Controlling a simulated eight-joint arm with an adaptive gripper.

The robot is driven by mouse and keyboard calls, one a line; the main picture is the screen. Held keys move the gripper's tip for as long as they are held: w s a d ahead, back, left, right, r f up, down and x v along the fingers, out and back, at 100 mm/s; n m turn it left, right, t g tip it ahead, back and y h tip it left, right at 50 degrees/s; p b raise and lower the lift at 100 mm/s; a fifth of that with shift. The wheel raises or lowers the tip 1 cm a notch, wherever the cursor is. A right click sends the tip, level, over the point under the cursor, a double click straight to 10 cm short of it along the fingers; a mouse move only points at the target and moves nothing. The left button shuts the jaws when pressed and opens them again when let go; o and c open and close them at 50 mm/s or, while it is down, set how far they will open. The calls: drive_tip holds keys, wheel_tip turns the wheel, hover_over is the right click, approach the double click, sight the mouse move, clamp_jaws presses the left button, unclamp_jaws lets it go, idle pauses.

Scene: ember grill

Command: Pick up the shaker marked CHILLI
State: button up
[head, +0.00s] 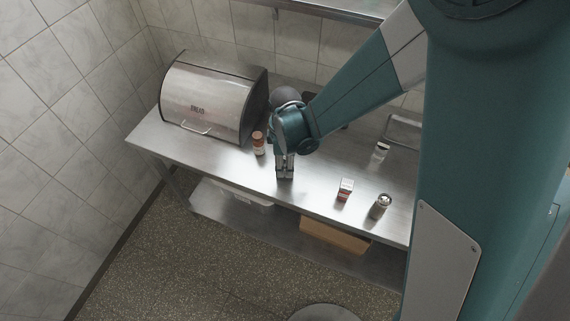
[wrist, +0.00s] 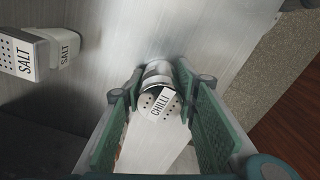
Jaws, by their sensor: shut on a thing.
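The shaker marked CHILLI (wrist: 160,103) shows in the wrist view, with a silver perforated top and a white label. It stands between the two green-padded fingers of my gripper (wrist: 160,112), which is shut on it. In the head view my gripper (head: 285,172) points down over the front part of the metal table, and its fingers hide most or all of the shaker there. I cannot tell whether the shaker's base touches the table.
A shaker marked SALT (wrist: 24,56) is at the wrist view's left. On the table (head: 228,160), a brown shaker (head: 258,144) stands left of my gripper. A red-and-white container (head: 345,189) and silver-topped shakers (head: 381,206) (head: 380,152) stand right. A bread bin (head: 205,100) fills the left.

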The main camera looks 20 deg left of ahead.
drive_tip(key=shift+r, duration=0.1)
drive_tip(key=shift+r, duration=4.9)
